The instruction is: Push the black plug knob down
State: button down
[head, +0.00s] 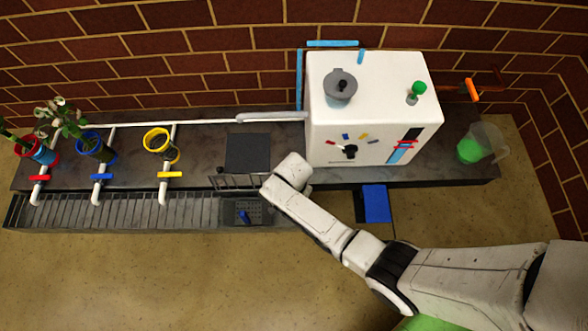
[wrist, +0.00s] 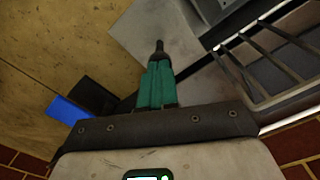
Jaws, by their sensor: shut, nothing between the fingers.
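A small black knob (head: 221,170) shows at the left end of a barred metal rack (head: 237,182) in the head view. I cannot tell for sure that it is the plug knob. Another black knob (head: 350,151) sits on the front of the white machine (head: 325,120). My gripper (wrist: 159,47) has teal fingers that are shut and empty, with dark tips together. In the wrist view it points at a plain grey surface, with the rack (wrist: 265,60) to its right. In the head view my arm's end hides the gripper, just right of the rack. No black knob is clear in the wrist view.
A dark square plate (head: 248,153) lies behind the rack. Red, blue and yellow ringed pots (head: 160,146) with pipes stand left. A jug of green liquid (head: 480,145) is at the right end.

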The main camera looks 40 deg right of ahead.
jog(key=shift+f+b, duration=0.7)
jog(key=shift+f, duration=0.35)
notch_tip(320, 180, up, 9)
jog(key=p, duration=0.9)
jog(key=shift+r, duration=0.15)
jog(key=s+d+r+n+t, duration=0.1)
jog(key=s+d+r+n, duration=0.3)
jog(key=s+r+n, duration=0.55)
jog(key=s+d+r+n, duration=0.35)
jog(key=s+r, duration=0.35)
jog(key=r, duration=0.7)
notch_tip(320, 180, up, 25)
jog(key=p, duration=2.5)
jog(key=shift+d+p, duration=0.15)
jog(key=shift+p, duration=0.15)
